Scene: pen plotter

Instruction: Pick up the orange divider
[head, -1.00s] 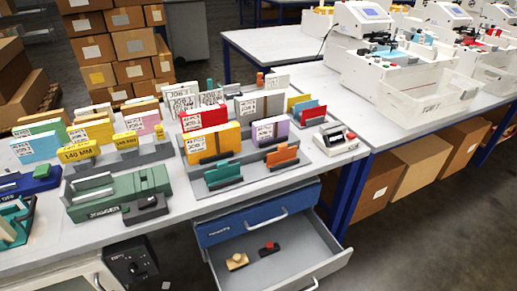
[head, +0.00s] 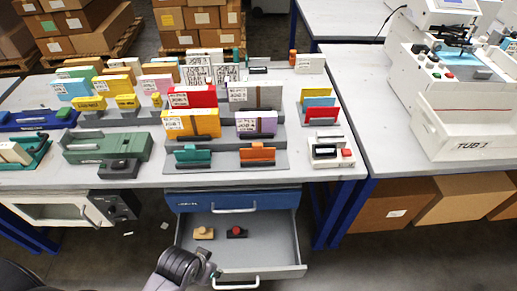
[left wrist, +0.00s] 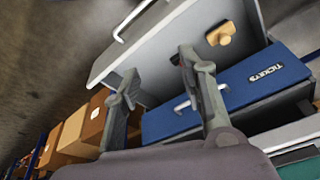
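The orange divider (head: 257,153) stands upright in a grey rack at the front right of the sorting rows on the table. A teal divider (head: 192,156) stands to its left in the same front row. My left arm shows at the bottom of the head view, in front of the open drawer and well below the orange divider. In the left wrist view my left gripper (left wrist: 158,66) has its fingers spread apart with nothing between them. The orange divider is not seen in that view. My right gripper is in neither view.
The open drawer (head: 285,255) juts out below the table and holds a wooden stamp (head: 203,233) and a red-and-black stamp (head: 237,232). A small white device (head: 331,152) stands right of the racks. A white machine with a tub (head: 465,125) is on the right table.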

